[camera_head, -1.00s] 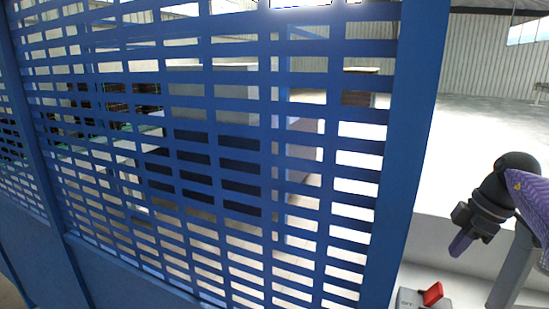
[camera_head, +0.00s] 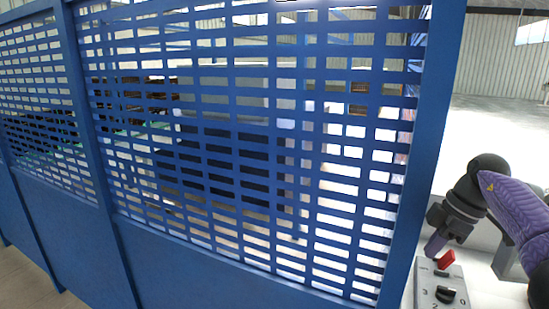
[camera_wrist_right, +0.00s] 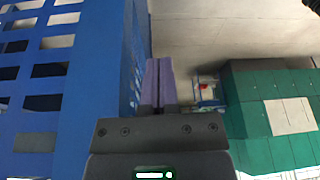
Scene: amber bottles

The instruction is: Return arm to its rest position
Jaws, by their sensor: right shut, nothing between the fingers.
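My right arm, in a purple sleeve, comes in from the right edge in the head view. Its gripper (camera_head: 435,246) points down and left, just above a red part on a grey control box. In the right wrist view the two purple fingers (camera_wrist_right: 159,75) lie together with nothing between them. My left gripper is not in view.
A blue slotted fence (camera_head: 250,150) fills most of the head view and stands close on the left in the wrist view (camera_wrist_right: 90,60). The grey control box (camera_head: 440,290) has a red part (camera_head: 446,259) and a black knob. A green block (camera_wrist_right: 260,110) stands right in the wrist view.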

